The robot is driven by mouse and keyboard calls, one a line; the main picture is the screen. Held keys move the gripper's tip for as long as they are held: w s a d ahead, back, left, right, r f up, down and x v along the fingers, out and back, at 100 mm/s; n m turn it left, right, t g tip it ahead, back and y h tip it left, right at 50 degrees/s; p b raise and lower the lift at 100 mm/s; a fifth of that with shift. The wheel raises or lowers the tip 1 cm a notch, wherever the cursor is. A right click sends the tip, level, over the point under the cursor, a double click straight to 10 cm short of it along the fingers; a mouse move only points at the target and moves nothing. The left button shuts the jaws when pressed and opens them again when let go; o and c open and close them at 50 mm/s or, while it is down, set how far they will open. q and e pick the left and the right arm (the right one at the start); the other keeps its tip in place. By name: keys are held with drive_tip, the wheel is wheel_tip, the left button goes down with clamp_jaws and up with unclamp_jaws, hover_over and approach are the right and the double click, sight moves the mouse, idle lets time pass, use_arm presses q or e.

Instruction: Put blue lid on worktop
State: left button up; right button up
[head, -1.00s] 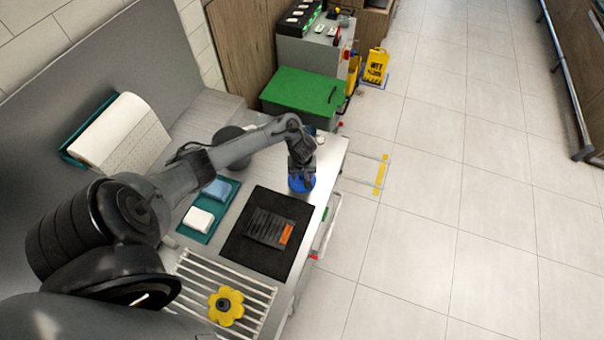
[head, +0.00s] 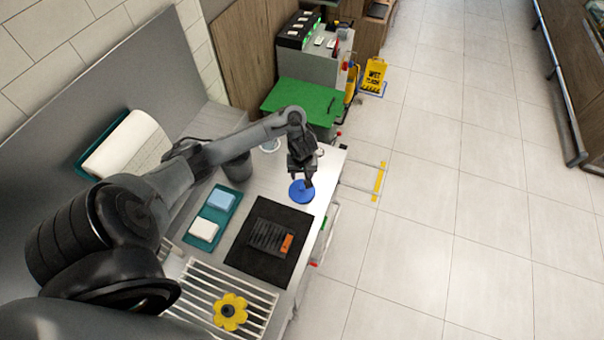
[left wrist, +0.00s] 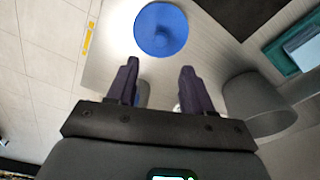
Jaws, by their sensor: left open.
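The blue lid (head: 301,192) is a round disc lying on the grey worktop (head: 328,165), near its right edge and just beyond the black mat. In the left wrist view the blue lid (left wrist: 161,28) lies flat with a small knob in its middle, ahead of the fingertips and apart from them. My left gripper (head: 307,181) hangs just above and beside the lid. In the left wrist view my left gripper (left wrist: 160,75) has its two dark fingers spread with nothing between them. My right gripper is not in view.
A black mat (head: 290,222) with a dark slotted tool lies nearer. A teal tray (head: 228,222) holds a blue and a white block. A dark grey cup (head: 237,168) stands behind my arm. A yellow flower-shaped piece (head: 229,311) sits on a rack. A green-topped cart (head: 303,100) stands beyond.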

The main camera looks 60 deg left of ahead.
use_arm(q)
drive_tip(key=shift+s+d+r+p, duration=0.1)
drive_tip(key=shift+r+p, duration=0.25)
drive_tip(key=shift+r, duration=0.35)
drive_tip(key=shift+d, duration=0.1)
drive_tip(key=s+d+m+t, duration=0.1)
drive_tip(key=d+m+t, duration=0.3)
drive_tip(key=d+m, duration=1)
drive_tip(key=s+d+r+g+h+p, duration=0.1)
drive_tip(key=s+d+r+p, duration=0.1)
drive_tip(key=s+d+r, duration=0.9)
drive_tip(key=s, duration=0.2)
drive_tip(key=shift+s+d+r, duration=0.35)
drive_tip(key=shift+r, duration=0.05)
